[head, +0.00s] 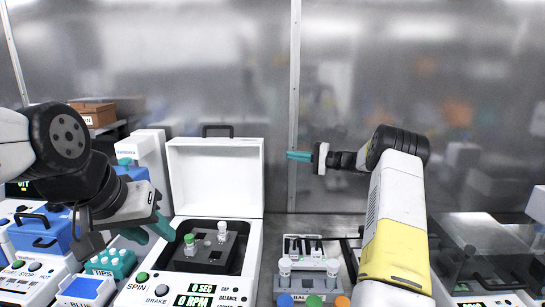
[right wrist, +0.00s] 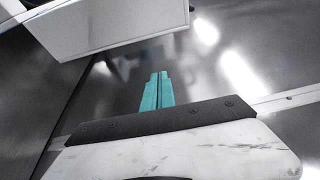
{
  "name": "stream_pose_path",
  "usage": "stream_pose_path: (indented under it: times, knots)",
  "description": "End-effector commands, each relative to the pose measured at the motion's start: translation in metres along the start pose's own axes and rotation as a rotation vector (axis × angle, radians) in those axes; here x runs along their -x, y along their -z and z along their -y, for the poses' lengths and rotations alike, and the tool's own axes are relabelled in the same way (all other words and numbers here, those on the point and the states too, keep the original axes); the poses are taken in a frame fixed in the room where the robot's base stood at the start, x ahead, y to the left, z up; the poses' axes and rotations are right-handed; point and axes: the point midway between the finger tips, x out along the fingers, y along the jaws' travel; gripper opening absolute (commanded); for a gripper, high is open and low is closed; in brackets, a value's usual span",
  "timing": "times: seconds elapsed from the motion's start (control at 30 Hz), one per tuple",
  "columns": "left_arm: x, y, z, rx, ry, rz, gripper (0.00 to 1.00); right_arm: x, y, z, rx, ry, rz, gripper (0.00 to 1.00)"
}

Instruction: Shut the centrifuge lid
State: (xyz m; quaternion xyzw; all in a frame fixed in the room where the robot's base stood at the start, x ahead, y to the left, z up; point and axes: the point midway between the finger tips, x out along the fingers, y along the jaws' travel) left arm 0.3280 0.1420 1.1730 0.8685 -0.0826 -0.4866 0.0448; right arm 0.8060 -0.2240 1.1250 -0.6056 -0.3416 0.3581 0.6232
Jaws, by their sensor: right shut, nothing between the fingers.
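The white centrifuge (head: 250,250) stands in the middle of the head view, with its lid (head: 215,178) open and upright at the back. Its rotor bay (head: 207,258) is uncovered and holds a green-capped tube and white-capped tubes. My right gripper (head: 290,156) is shut and empty, to the right of the lid near its top and apart from it in the picture. In the right wrist view its teal fingers (right wrist: 157,90) are together, below a white panel that looks like the lid (right wrist: 105,22). My left gripper (head: 150,230) has its teal fingers spread, at the left edge of the centrifuge.
A rack with white-capped tubes (head: 284,268) stands right of the centrifuge. A clear-covered device (head: 485,255) is at the right. A metal wall (head: 400,60) is behind.

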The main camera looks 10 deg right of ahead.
Motion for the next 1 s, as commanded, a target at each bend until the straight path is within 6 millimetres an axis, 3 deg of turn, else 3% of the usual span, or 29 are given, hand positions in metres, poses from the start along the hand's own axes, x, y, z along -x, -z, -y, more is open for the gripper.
stream_pose_path:
  times: [0.5, 0.8, 1.0]
  knots:
    - [0.000, 0.000, 0.000, 0.000, 0.000, 0.000, 0.36, -0.098, -0.003, 0.000, 0.001, -0.003, 0.005, 0.00]
    - [0.000, 0.000, 0.000, 0.000, 0.000, 0.000, 0.36, -0.083, -0.032, 0.001, 0.000, -0.004, 0.002, 0.00]
    - [0.000, 0.000, 0.000, 0.000, 0.000, 0.000, 0.36, -0.080, -0.039, 0.000, 0.000, -0.003, 0.002, 0.00]
